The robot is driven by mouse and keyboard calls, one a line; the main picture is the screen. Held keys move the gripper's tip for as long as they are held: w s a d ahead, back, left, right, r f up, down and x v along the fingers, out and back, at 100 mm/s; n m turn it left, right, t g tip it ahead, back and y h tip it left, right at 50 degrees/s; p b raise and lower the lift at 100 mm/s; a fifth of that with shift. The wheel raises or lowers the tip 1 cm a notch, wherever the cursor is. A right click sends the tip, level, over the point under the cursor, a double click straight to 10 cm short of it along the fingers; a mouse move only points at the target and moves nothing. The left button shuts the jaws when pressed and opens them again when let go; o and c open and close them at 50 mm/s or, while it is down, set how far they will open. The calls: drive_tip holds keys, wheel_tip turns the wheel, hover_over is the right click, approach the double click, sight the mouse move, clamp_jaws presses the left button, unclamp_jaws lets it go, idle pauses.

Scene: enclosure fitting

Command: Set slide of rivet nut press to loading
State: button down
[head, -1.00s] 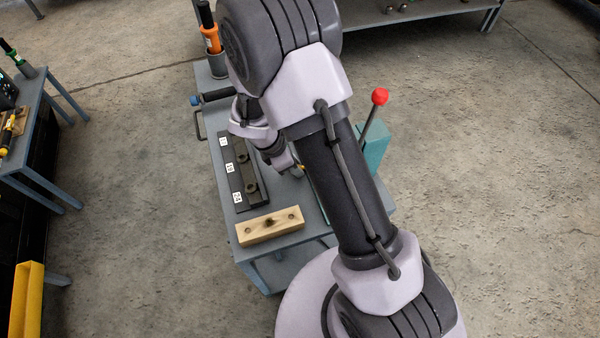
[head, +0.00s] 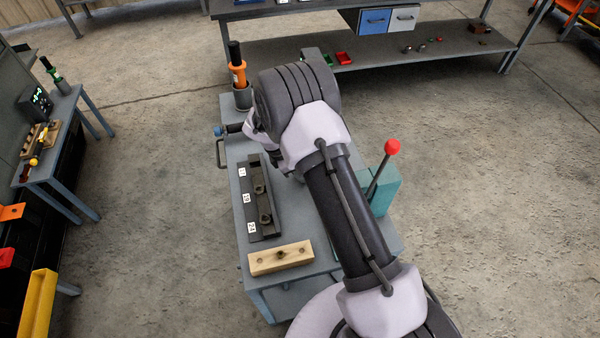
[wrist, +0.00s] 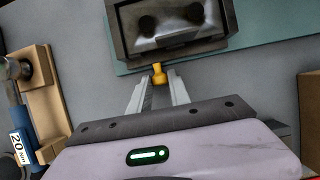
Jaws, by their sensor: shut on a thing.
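The rivet nut press shows in the head view as a teal body (head: 384,190) with a red-balled lever (head: 392,147), partly behind my arm. In the wrist view its slide (wrist: 172,40) is a dark block with two round recesses, at the top on a teal base (wrist: 270,42). A small yellow knob (wrist: 158,69) sticks out of the slide's near edge. My gripper (wrist: 158,83) has its fingertips closed on this knob. In the head view my arm hides the gripper and the slide.
A dark numbered rack (head: 262,218) and a wooden block with holes (head: 281,258) lie on the grey bench left of my arm. An orange-handled tool (head: 238,75) stands in a cup at the back. In the wrist view a blue tool marked 20 (wrist: 20,140) lies left.

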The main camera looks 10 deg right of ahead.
drive_tip(key=shift+w+r, duration=0.15)
drive_tip(key=shift+w, duration=0.1)
drive_tip(key=c, duration=1.2)
unclamp_jaws()
drive_tip(key=shift+w, duration=0.1)
drive_tip(key=shift+c, duration=0.2)
drive_tip(key=p+v, duration=0.3)
drive_tip(key=v, duration=1.4)
drive_tip(key=shift+a+p, duration=0.15)
drive_tip(key=shift+p, duration=0.25)
